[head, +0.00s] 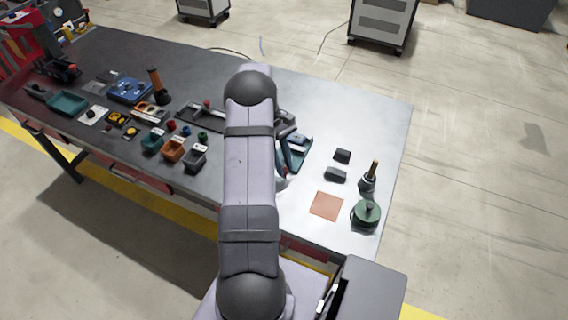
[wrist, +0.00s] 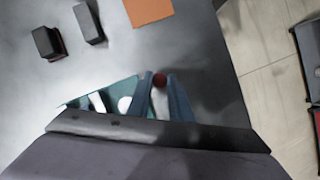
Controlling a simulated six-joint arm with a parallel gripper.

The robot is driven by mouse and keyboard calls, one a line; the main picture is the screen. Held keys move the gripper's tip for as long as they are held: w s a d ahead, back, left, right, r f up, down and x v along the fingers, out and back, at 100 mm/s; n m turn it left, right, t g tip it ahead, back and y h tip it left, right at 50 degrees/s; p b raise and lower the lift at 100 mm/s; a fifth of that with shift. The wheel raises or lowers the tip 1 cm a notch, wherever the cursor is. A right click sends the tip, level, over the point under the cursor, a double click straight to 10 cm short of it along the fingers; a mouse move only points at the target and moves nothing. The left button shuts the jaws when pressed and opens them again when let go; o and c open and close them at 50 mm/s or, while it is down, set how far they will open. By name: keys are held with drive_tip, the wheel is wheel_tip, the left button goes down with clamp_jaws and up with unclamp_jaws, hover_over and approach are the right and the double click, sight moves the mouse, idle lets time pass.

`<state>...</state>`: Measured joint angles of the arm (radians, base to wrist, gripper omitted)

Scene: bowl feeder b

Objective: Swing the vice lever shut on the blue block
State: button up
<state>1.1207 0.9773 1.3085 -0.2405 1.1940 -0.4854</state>
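In the wrist view, the two blue fingers of my gripper (wrist: 160,84) stand apart.
A teal tray (wrist: 72,104) lies beside my fingers. Two dark blocks (head: 342,155) (head: 335,174), an orange square (head: 326,206), a green round part (head: 366,213) and an upright wooden-handled tool (head: 370,177) stand to the right. Small bins (head: 173,149) stand left. The bench's right end is mostly clear.

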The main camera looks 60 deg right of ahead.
drive_tip(key=o, duration=0.3)
drive_tip(key=shift+w, duration=0.15)
drive_tip(key=shift+o, duration=0.2)
drive_tip(key=shift+r, duration=0.1)
drive_tip(key=shift+w+d+r+b, duration=0.15)
drive_tip(key=shift+w+r+b, duration=0.1)
drive_tip(key=shift+r+b, duration=0.25)
drive_tip(key=a+b+v, duration=0.1)
drive_tip(key=v, duration=0.5)
drive_tip(key=shift+d, duration=0.4)
drive_tip(key=shift+r, duration=0.1)
